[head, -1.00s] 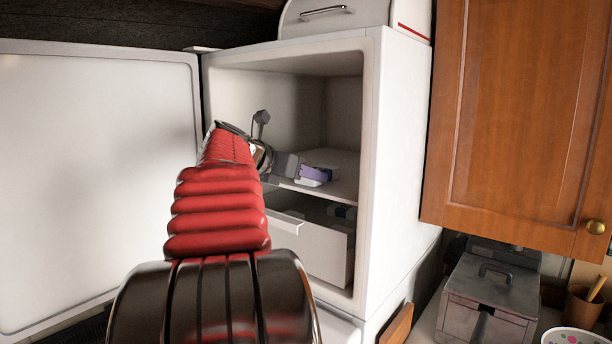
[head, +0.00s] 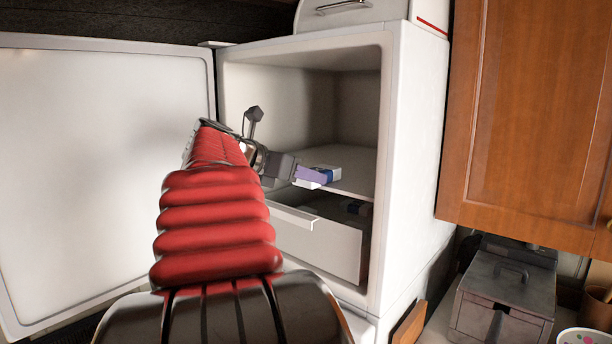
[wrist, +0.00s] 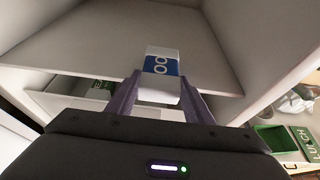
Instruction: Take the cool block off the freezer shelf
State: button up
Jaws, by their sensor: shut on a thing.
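The cool block (head: 331,173) is white with a blue label. In the wrist view the block (wrist: 160,68) sits between my two purple-grey fingers, its label upright. My gripper (head: 308,175) is shut on the near end of it; the fingers also show in the wrist view (wrist: 160,95). The freezer shelf (head: 350,165) is a pale flat board inside the open white freezer. The block is at the shelf's front edge and partly overhangs it in the picture. I cannot tell whether its underside touches the shelf.
The freezer door (head: 105,170) stands open at left. A pulled-out drawer (head: 320,243) lies just below the shelf, with packets inside. The freezer's right wall (head: 415,165) and a wooden cupboard (head: 525,120) are at right. A green lunch box (wrist: 277,138) shows at lower right in the wrist view.

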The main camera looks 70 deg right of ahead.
jog(key=o, duration=1.3)
jog(key=shift+a, duration=0.1)
jog(key=v, duration=1.3)
jog(key=shift+w+a+r, duration=0.1)
jog(key=shift+a+r, duration=0.1)
